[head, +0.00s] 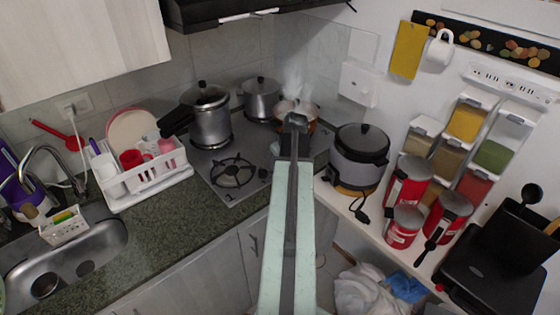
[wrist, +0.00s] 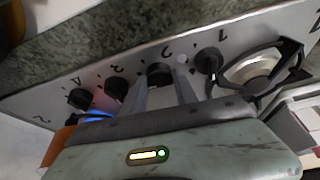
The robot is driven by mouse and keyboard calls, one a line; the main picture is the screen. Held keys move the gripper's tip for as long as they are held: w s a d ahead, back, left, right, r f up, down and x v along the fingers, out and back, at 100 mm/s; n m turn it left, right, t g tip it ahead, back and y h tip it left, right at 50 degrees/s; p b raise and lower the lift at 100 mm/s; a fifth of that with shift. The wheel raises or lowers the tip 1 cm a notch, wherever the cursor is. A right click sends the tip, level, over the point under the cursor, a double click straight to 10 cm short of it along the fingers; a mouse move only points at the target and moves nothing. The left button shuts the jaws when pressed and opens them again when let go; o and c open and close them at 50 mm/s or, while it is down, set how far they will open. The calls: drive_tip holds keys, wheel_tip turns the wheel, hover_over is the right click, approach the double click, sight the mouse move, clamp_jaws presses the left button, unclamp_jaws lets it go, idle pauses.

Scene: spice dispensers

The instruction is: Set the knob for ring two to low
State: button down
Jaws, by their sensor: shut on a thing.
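In the wrist view, a row of black knobs runs along the edge of the metal hob, with printed numbers beside them. The knob for ring two (wrist: 160,71) sits between the two grey fingers of my gripper (wrist: 162,84), which are shut on it. Its lower part is hidden by the fingers, and I cannot tell its setting. Knob one (wrist: 209,60) is to its right; knobs three (wrist: 116,89) and four (wrist: 80,99) are to its left. In the head view, my gripper (head: 297,122) is over the hob (head: 212,158) and hides the knobs.
A steaming orange-brown pot (head: 312,107) stands behind my gripper. A pressure cooker (head: 210,122) and a grey pot (head: 261,100) stand on the hob. One burner (head: 233,172) is bare. A blue glow (wrist: 96,115) shows at the wrist view's left. A rice cooker (head: 359,158) stands right.

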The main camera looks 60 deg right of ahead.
drive_tip(key=m+h, duration=0.1)
drive_tip(key=m, duration=0.1)
drive_tip(key=m+g, duration=0.1)
drive_tip(key=m, duration=0.2)
drive_tip(key=shift+w+a+m+h, duration=0.1)
drive_tip(key=shift+a+m+h, duration=0.05)
drive_tip(key=shift+m+h, duration=0.2)
drive_tip(key=m+g, duration=0.1)
drive_tip(key=m, duration=0.1)
drive_tip(key=m+g+h, duration=0.1)
drive_tip(key=m, duration=0.2)
drive_tip(key=shift+w, duration=0.1)
drive_tip(key=shift+m, duration=0.35)
drive_tip(key=c, duration=0.9)
unclamp_jaws()
drive_tip(key=shift+c, duration=0.2)
drive_tip(key=shift+r, duration=0.1)
drive_tip(key=p+v, duration=0.7)
drive_tip(key=shift+r, duration=0.35)
